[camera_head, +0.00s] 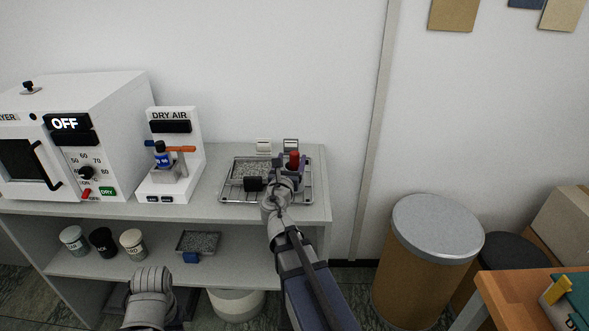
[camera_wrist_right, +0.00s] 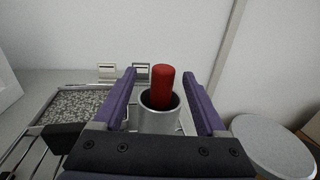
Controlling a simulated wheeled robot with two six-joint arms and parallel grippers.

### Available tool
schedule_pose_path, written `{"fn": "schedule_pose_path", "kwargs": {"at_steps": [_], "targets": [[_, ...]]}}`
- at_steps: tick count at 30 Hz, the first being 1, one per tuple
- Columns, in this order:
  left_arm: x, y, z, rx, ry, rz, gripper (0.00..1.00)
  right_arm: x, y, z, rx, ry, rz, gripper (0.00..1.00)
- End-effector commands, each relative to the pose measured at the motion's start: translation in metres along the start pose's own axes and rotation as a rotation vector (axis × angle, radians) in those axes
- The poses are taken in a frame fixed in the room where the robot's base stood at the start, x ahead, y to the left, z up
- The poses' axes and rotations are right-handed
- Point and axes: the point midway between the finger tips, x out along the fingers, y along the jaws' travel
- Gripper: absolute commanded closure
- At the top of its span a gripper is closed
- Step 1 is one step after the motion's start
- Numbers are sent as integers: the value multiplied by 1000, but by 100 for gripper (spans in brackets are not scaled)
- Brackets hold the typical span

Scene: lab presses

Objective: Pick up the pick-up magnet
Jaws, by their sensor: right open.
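The pick-up magnet (camera_head: 294,159) shows as a red upright cylinder near the right end of the wire rack on the shelf top. In the right wrist view the red cylinder (camera_wrist_right: 162,86) stands in a grey metal cup (camera_wrist_right: 159,119); its lower part is hidden inside. My right gripper (camera_wrist_right: 160,76) is open, with its purple fingers on either side of the cup and red cylinder and gaps visible on both sides. It holds nothing. In the head view my own right arm partly hides the cup. My left arm shows at the bottom, but its gripper is not seen.
A tray of grey granules (camera_head: 249,168) sits on the rack (camera_head: 228,198) left of the cup. Two small clips or holders (camera_head: 264,146) stand behind. A dry-air station (camera_head: 172,125) and white dryer (camera_head: 75,110) are further left. A lidded bin (camera_head: 430,240) stands right.

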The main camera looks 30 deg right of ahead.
Motion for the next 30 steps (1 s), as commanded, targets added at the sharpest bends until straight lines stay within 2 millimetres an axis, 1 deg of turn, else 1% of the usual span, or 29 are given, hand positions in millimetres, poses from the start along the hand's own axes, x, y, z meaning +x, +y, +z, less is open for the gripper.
{"fn": "schedule_pose_path", "kwargs": {"at_steps": [1, 3, 8, 11, 18, 20, 22, 27, 28, 30], "targets": [[0, 0, 0, 0, 0, 0, 50, 9, 0, 0, 1, 0, -2, 26], [0, 0, 0, 0, 0, 0, 50, 14, 0, 0, 2, 0, -2, 26], [0, 0, 0, 0, 0, 0, 50, 15, 0, 0, 3, 1, -1, 26], [1, 0, 0, 0, 0, 0, 50, 23, -1, -1, 3, 1, -1, 26], [1, 0, 0, 0, 0, 0, 50, 58, -4, -2, 4, 1, -2, 26], [1, 0, 0, 0, 0, 0, 50, 64, -4, -2, 4, 1, -2, 26], [1, 0, 0, 0, 0, 0, 50, 66, -4, -2, 4, 1, -2, 26], [1, 0, 0, 0, 0, 0, 50, 65, -5, -2, 4, 1, -1, 26], [1, 0, 0, 0, 0, 0, 50, 65, -5, -2, 4, 1, -1, 28], [1, 0, 0, 0, 0, 0, 50, 65, -5, -2, 4, 1, -1, 36]]}}
